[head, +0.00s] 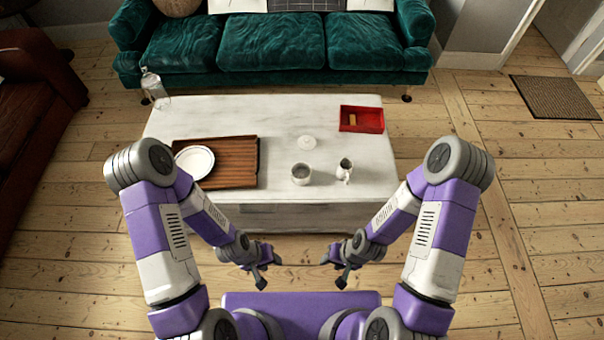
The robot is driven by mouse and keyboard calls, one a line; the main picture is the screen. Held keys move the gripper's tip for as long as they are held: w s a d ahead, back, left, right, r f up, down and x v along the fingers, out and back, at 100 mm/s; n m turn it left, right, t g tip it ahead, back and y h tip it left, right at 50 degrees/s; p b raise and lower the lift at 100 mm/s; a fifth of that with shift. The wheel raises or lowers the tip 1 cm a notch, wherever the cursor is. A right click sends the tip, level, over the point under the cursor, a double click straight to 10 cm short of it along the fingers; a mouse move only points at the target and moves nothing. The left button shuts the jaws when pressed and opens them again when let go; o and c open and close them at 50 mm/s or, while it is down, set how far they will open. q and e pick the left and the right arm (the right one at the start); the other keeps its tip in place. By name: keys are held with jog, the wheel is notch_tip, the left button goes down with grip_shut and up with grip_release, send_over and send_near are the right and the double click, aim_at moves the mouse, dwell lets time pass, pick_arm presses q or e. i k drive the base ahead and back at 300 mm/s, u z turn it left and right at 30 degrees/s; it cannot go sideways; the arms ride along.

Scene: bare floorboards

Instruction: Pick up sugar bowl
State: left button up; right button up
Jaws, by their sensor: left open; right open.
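A small round pale pot (301,175), which looks like the sugar bowl, stands upright and open-topped near the front middle of the white coffee table (290,115). A pale round lid-like piece (307,142) lies just behind it. A small pale jug (344,170) stands to its right, apart from it. My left gripper (267,272) is open and empty, in front of the table and below the pot in the picture. My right gripper (334,271) is open and empty, a little to the right at a similar height. Neither gripper touches anything.
A brown wooden tray (240,178) with a white plate (195,161) is on the table's left. A red box (362,128) is at its back right, and a clear bottle (152,85) at its back left corner. A green sofa (270,45) stands behind.

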aim_at(300, 172)
jog(key=u, duration=1.85)
jog(key=i, duration=0.7)
jog(key=z, duration=1.9)
